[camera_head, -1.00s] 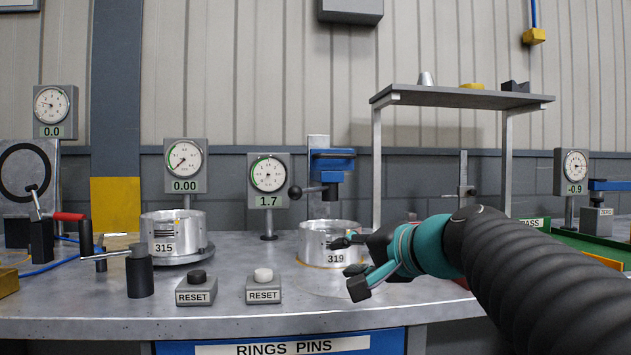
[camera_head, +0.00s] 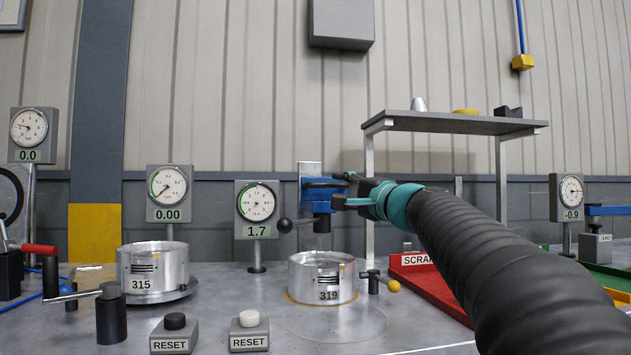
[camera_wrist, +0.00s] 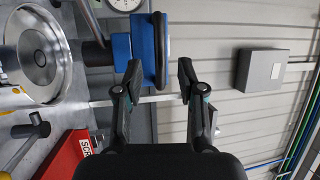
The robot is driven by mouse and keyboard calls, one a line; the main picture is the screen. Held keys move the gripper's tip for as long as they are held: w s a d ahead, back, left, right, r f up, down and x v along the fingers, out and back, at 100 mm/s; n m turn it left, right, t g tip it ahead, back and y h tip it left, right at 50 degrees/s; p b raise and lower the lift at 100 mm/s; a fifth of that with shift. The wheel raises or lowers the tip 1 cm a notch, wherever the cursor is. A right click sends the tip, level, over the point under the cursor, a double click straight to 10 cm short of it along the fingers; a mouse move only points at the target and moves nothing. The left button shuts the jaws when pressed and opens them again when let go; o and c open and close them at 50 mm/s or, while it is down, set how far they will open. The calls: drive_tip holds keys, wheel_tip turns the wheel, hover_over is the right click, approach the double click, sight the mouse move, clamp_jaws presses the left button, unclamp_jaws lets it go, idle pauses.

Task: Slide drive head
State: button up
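The blue drive head (camera_head: 318,190) sits on a pale upright plate at the back of the bench, with a black-knobbed lever at its left. It stands above and behind the silver ring part marked 319 (camera_head: 328,296). My gripper (camera_head: 342,190) is at the right side of the drive head. In the wrist view the fingers (camera_wrist: 161,74) are spread with a wide gap. The blue drive head (camera_wrist: 122,46) and its dark upright bar (camera_wrist: 160,50) lie ahead of that gap, nearer the left finger. I cannot tell whether a finger touches it.
Ring part 315 (camera_head: 141,283) stands on a round base at left. Two RESET boxes (camera_head: 174,335) are at the front. A red SCRAP tray (camera_head: 410,277) lies right of part 319, under my arm. A grey shelf (camera_head: 455,124) stands at the back right.

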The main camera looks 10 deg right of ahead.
sight(329, 186)
drive_tip(key=p+x, duration=0.1)
drive_tip(key=x, duration=0.4)
drive_tip(key=shift+w+a, duration=0.25)
drive_tip(key=shift+w, duration=0.1)
clamp_jaws()
